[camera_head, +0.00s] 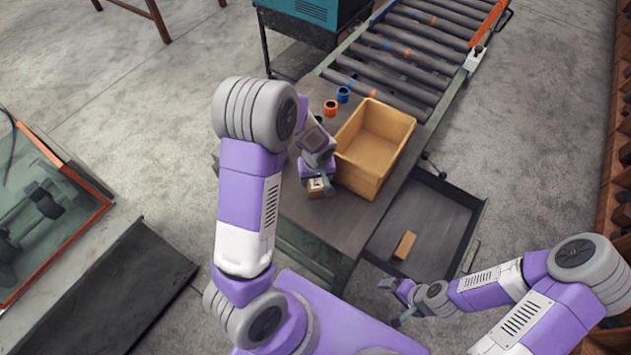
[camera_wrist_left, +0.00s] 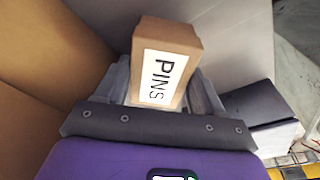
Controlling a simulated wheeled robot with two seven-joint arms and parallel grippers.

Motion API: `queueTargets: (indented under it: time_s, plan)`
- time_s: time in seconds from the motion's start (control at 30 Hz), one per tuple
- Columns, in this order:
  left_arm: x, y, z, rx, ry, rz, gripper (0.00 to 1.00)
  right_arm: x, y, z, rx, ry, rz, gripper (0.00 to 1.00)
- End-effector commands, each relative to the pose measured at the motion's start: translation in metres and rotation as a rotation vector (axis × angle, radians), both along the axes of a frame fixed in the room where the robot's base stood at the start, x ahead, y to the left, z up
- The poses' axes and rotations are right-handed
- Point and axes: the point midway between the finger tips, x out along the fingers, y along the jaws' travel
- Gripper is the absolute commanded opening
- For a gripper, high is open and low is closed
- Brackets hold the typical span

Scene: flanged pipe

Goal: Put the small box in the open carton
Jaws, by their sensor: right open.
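The small box (camera_head: 316,186) is brown with a white label. In the left wrist view the small box (camera_wrist_left: 165,62) shows the word PINS and sits between the fingers of my left gripper (camera_wrist_left: 165,95), which is shut on it. In the head view my left gripper (camera_head: 319,185) is just left of the open carton (camera_head: 357,175), near its front left corner. The tan carton has its open top upward and looks empty. Its brown wall also fills the left of the wrist view (camera_wrist_left: 50,50). My right gripper (camera_head: 391,302) is open and empty, low at the right.
The carton stands on a dark table (camera_head: 317,225) at the end of a roller conveyor (camera_head: 410,50). A brown block (camera_head: 404,245) lies in a lower tray (camera_head: 440,215). A glass-topped case (camera_head: 50,210) stands at the left.

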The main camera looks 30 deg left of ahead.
Motion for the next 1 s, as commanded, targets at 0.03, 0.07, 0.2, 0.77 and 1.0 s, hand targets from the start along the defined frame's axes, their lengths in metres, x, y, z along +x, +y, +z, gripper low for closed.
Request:
queueTargets:
  time_s: [0.03,0.07,0.2,0.77,1.0]
  plan:
    - [0.0,0.0,0.0,0.0,0.0,0.0,0.43,0.0,0.0,0.0,0.0,0.0,0.0,0.93]
    - [0.0,0.0,0.0,0.0,0.0,0.0,0.38,0.0,0.0,0.0,0.0,0.0,0.0,0.93]
    - [0.0,0.0,0.0,0.0,-0.001,0.0,0.25,0.0,0.0,0.0,0.0,0.0,0.0,0.93]
    - [0.002,0.0,0.025,-0.001,-0.007,0.0,0.25,0.0,0.0,0.011,0.0,0.0,0.0,0.93]
    - [0.002,0.0,0.073,-0.002,-0.008,0.001,0.25,0.0,0.0,0.014,0.0,0.0,0.0,0.93]
